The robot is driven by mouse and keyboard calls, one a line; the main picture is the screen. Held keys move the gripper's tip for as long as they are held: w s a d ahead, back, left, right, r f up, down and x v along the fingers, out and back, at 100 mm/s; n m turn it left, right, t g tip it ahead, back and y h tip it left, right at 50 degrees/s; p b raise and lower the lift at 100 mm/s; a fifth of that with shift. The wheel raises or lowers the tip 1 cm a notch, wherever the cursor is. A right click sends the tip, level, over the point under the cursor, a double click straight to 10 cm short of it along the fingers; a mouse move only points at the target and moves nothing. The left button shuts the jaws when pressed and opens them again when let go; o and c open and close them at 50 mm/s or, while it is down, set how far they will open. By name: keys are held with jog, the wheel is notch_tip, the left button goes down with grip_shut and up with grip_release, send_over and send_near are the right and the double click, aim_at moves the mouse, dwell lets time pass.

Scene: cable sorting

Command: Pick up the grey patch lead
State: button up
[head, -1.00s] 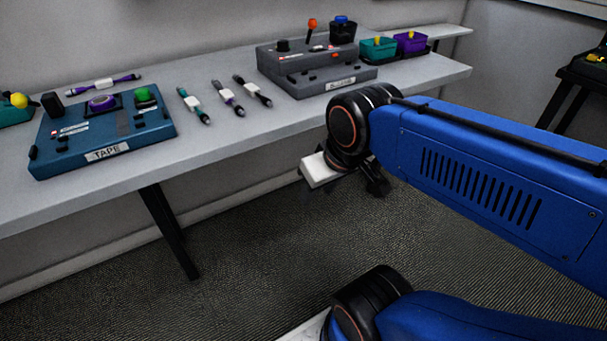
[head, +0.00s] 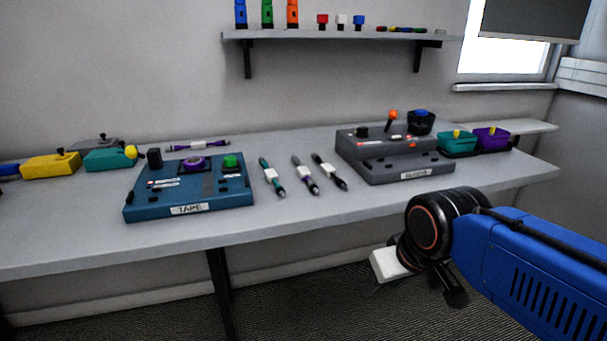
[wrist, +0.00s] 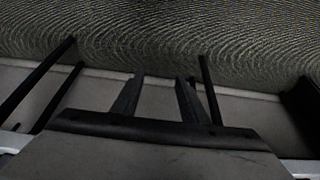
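Several short leads with white labels lie on the grey table. A purple lead (head: 181,148) lies behind the blue console.
The blue TAPE console (head: 140,205) stands left of the leads and a grey console (head: 385,171) stands right. A wall shelf (head: 340,36) hangs above. The table front (head: 300,215) is clear.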

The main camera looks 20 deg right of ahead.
jog(key=shift+o, duration=0.5)
jog(key=shift+r, duration=0.1)
jog(key=w+r, duration=0.5)
jog(key=r, duration=0.1)
jog(key=w+a+r+g, duration=0.1)
jog(key=w+r, duration=0.4)
jog(key=r, duration=0.1)
jog(key=w+a+r+g, duration=0.1)
jog(key=w+r, duration=0.4)
jog(key=r, duration=0.1)
jog(key=shift+w+a+r, duration=0.1)
jog(key=shift+w+r, duration=0.1)
jog(key=shift+w, duration=0.2)
jog(key=w+a+r+g, duration=0.1)
jog(key=w+a+r, duration=0.1)
jog(key=w+r, duration=0.6)
notch_tip(320, 180, up, 3)
jog(key=g, duration=0.2)
send_over(303, 169)
notch_tip(303, 169, down, 17)
grip_shut()
